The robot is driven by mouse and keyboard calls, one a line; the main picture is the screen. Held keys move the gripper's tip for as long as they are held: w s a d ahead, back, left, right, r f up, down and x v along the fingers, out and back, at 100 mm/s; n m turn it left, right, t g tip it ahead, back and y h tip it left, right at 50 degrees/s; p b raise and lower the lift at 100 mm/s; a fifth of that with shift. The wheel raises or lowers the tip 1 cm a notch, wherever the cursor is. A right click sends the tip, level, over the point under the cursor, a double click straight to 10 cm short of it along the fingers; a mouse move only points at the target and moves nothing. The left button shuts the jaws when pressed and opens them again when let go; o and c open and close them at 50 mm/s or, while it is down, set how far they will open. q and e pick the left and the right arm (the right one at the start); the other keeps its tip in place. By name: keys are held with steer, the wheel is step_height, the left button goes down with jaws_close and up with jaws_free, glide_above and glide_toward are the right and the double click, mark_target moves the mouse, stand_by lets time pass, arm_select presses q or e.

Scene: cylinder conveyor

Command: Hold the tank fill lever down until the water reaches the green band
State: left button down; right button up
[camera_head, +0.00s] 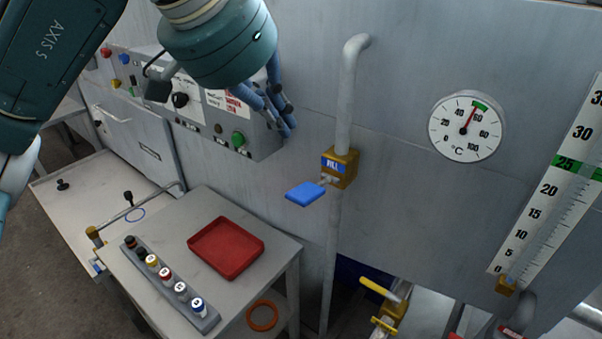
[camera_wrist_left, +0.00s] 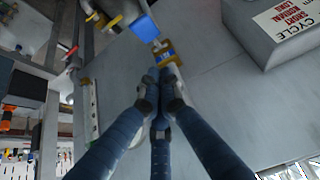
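The blue fill lever (camera_head: 305,194) sticks out to the left of the brass FILL valve (camera_head: 341,168) on the vertical pipe. In the left wrist view the lever (camera_wrist_left: 145,28) and valve (camera_wrist_left: 163,57) lie just beyond my fingertips. My left gripper (camera_head: 287,130) is above and slightly left of the lever, apart from it. Its blue fingers are drawn together and empty. The level scale (camera_head: 540,205) at the right has a green band (camera_head: 578,167) at 25. I cannot make out the water level in its tube. My right gripper is not in view.
A control box (camera_head: 240,120) with buttons sits beside my left gripper. A round thermometer (camera_head: 467,127) is on the tank wall. Below left, a side table holds a red tray (camera_head: 226,248) and a rack of several capped cylinders (camera_head: 165,280). Yellow-handled valves (camera_head: 380,290) are low down.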

arm_select(q)
steer(key=p, duration=0.4)
glide_above(310, 186)
steer(key=s+a, duration=0.1)
steer(key=f, duration=0.8)
steer(key=shift+s+f, duration=0.2)
steer(key=shift+s+a+f, duration=0.1)
steer(key=shift+s+f, duration=0.05)
steer(key=shift+f, duration=0.45)
steer(key=shift+s+a+f, duration=0.1)
steer(key=shift+f, duration=0.5)
steer(key=shift+s+a+f+p, duration=0.1)
steer(key=shift+s+f+p, duration=0.05)
steer(key=shift+f+p, duration=0.4)
steer(key=shift+f, duration=0.25)
